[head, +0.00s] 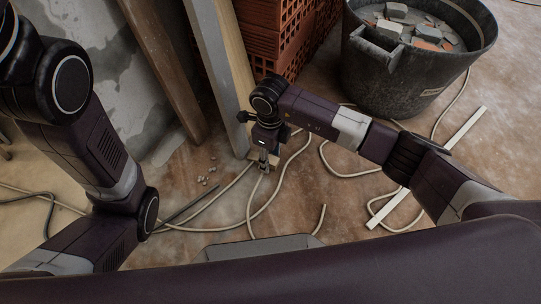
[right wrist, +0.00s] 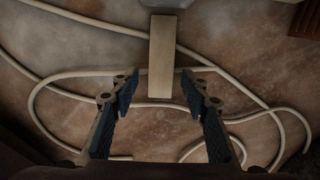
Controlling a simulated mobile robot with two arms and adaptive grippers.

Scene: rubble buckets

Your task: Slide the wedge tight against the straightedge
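The wedge appears to be the pale wooden block (right wrist: 162,60) lying on the floor in the right wrist view. Its far end meets or lies very close to a grey-white foot (right wrist: 183,4) at the top edge; I cannot tell if they touch. In the head view a long pale straight piece (head: 213,55) leans by the wall, apparently the straightedge, with its foot near my right gripper (head: 264,166). My right gripper (right wrist: 160,76) is open, its fingertips on either side of the block with gaps on both sides. My left gripper is out of view.
A cream cable (head: 272,205) loops over the floor around the block. A black bucket of rubble (head: 420,70) stands at the right back, red hollow bricks (head: 275,40) behind, and a brown plank (head: 165,75) leans left. A white strip (head: 440,150) lies on the right floor.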

